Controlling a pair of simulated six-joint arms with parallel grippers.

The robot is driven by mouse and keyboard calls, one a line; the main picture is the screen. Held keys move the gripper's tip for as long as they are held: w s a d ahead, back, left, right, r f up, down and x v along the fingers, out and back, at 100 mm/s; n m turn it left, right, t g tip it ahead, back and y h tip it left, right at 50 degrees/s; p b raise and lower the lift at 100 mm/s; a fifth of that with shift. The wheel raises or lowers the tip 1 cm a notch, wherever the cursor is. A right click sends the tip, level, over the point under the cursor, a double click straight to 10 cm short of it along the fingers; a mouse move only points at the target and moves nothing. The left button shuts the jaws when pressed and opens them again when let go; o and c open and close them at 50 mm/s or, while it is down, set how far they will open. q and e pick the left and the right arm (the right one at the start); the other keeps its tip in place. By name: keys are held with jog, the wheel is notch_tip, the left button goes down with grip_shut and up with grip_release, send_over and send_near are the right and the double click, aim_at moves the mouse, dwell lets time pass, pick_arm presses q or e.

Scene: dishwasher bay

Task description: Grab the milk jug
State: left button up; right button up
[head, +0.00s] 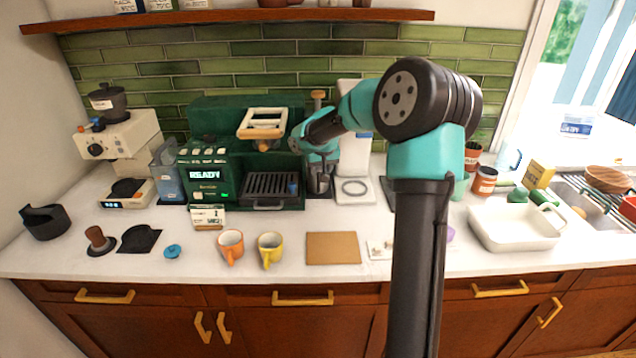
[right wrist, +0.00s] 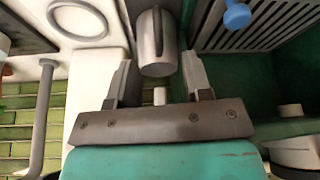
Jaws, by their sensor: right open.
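The milk jug (right wrist: 151,48) is a silvery metal cup with a dark handle. In the right wrist view it is at the top middle, between the tips of my right gripper's two fingers. My right gripper (right wrist: 158,76) is open, with one finger on each side of the jug and not closed on it. In the head view the jug (head: 319,184) looks dark and stands on the counter just right of the green coffee machine, partly hidden by my right gripper (head: 319,164) above it. My left gripper is not in view.
The green coffee machine (head: 198,182) with its slatted drip tray (head: 271,187) stands left of the jug. A white scale-like device (head: 355,190) is close on its right. An orange cup (head: 231,245), a yellow cup (head: 270,247) and a brown board (head: 333,248) lie in front.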

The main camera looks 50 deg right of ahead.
jog(key=shift+x, duration=1.85)
jog(key=shift+f, duration=0.1)
jog(key=x, duration=0.5)
jog(key=shift+d, duration=0.2)
jog(key=shift+c, duration=0.4)
grip_shut()
